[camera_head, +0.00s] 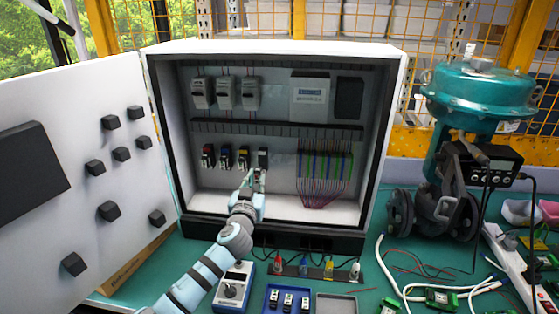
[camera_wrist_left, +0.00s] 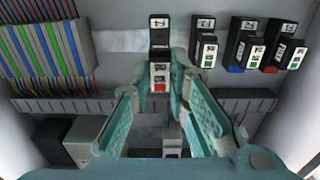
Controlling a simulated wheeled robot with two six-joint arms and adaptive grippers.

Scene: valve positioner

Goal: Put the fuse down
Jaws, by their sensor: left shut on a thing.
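My left gripper (camera_head: 259,172) reaches into the open cabinet from the lower left, at the rightmost holder of the lower row. In the left wrist view, its fingers (camera_wrist_left: 165,82) are shut on a black fuse (camera_wrist_left: 160,76) with a white and red label. The fuse lines up with the fourth fuse holder (camera_wrist_left: 160,26) and appears close against it. I cannot tell whether it is seated or slightly apart. The other holders (camera_wrist_left: 242,40) beside it carry black fuses with white and green labels. My right gripper is not in view.
The cabinet (camera_head: 275,48) has its door (camera_head: 70,160) open at left. Colored wires and terminals (camera_head: 325,168) are right of the holders. A blue tray (camera_head: 268,292) with fuses, a meter (camera_head: 233,288) and colored plugs (camera_head: 303,265) lie in front. A teal valve (camera_head: 480,95) stands at right.

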